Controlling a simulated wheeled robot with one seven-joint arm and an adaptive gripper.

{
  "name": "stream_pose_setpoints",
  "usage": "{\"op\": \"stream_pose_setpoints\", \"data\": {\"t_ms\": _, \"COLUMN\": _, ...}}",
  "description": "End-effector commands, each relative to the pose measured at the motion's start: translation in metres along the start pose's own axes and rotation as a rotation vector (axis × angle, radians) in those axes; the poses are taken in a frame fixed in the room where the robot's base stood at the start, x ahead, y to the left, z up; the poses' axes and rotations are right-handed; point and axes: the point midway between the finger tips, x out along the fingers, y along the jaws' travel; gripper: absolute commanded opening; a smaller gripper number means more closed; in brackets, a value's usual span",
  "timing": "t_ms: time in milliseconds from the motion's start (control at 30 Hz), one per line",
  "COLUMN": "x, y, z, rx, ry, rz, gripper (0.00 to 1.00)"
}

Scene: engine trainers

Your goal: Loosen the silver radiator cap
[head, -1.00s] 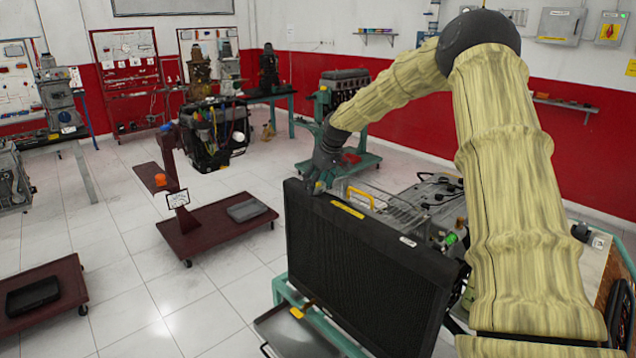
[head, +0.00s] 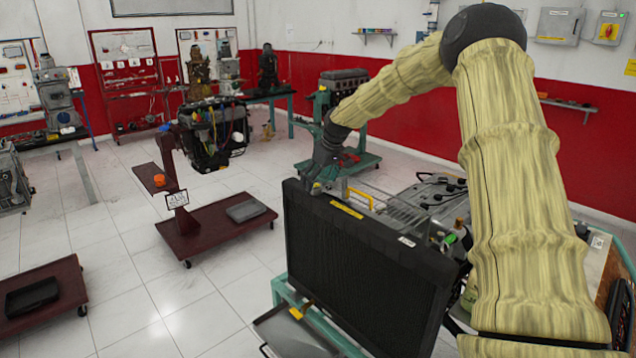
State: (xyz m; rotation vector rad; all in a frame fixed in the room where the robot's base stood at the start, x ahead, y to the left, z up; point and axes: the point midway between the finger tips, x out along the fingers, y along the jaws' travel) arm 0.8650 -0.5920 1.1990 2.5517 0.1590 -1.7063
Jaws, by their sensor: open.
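The black radiator (head: 362,275) stands upright at the front of the engine trainer, with a yellow label on its top edge. My gripper (head: 311,186) is at the radiator's top left corner, pointing down, with its fingers close to the top edge. It is open, though its fingers are small and dark in this view. The silver radiator cap cannot be made out; the gripper may hide it. I cannot tell whether the fingers touch anything.
A yellow handle (head: 360,197) and a clear cover (head: 395,208) sit just behind the radiator. The engine trainer's green frame (head: 290,300) runs below. A dark red wheeled stand (head: 215,228) is to the left, with open tiled floor between.

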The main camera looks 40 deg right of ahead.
Motion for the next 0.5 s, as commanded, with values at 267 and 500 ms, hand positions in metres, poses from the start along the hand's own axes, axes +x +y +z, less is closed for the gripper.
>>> {"op": "stream_pose_setpoints", "data": {"t_ms": 267, "x": -0.046, "y": 0.0, "z": -0.001, "rx": -0.001, "ry": 0.003, "rz": 0.0, "gripper": 0.86}}
{"op": "stream_pose_setpoints", "data": {"t_ms": 500, "x": -0.083, "y": 0.001, "z": 0.0, "rx": 0.001, "ry": 0.002, "rz": 0.0, "gripper": 0.86}}
